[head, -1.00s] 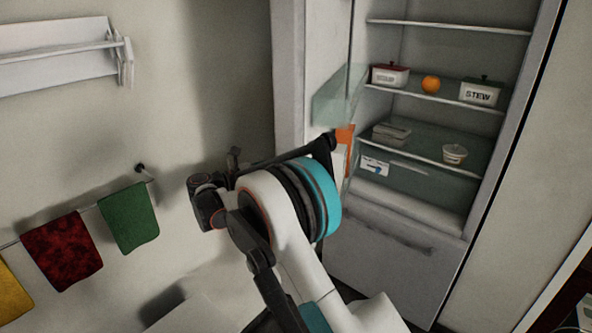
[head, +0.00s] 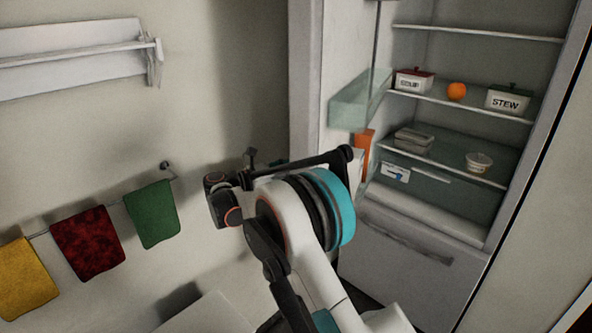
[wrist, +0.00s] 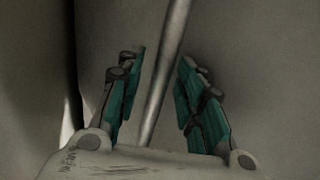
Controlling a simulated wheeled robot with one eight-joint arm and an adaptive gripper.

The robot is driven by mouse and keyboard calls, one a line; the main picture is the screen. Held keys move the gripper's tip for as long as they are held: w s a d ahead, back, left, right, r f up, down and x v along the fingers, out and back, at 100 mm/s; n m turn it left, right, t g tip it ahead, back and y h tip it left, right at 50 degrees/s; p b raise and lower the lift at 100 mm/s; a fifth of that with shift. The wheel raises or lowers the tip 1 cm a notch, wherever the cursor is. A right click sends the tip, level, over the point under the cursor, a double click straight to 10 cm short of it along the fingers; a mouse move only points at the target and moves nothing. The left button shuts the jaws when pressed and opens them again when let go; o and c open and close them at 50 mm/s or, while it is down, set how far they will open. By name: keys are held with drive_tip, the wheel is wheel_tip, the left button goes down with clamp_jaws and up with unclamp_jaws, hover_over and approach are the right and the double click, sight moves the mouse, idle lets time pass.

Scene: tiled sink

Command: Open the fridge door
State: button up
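The fridge door (head: 342,50) stands wide open, swung to the left, with its inner face and clear bins toward me in the head view. The fridge interior (head: 480,60) shows to its right. A long metal bar (wrist: 165,75), which looks like the door handle, runs between my fingers in the wrist view. My gripper (wrist: 161,62) is open, with its teal-padded fingers apart on both sides of the bar and gaps showing. In the head view my arm and the door largely hide the gripper and the handle.
Fridge shelves hold a stew box (head: 507,101), an orange (head: 457,91), a red-lidded box (head: 413,81) and other containers. A closed drawer (head: 405,255) is below. On the left wall hang a green towel (head: 152,214), a red towel (head: 88,244) and a yellow towel (head: 25,280).

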drive_tip(key=shift+a, duration=0.1)
drive_tip(key=v, duration=0.7)
drive_tip(key=shift+a, duration=0.15)
drive_tip(key=shift+s, duration=0.1)
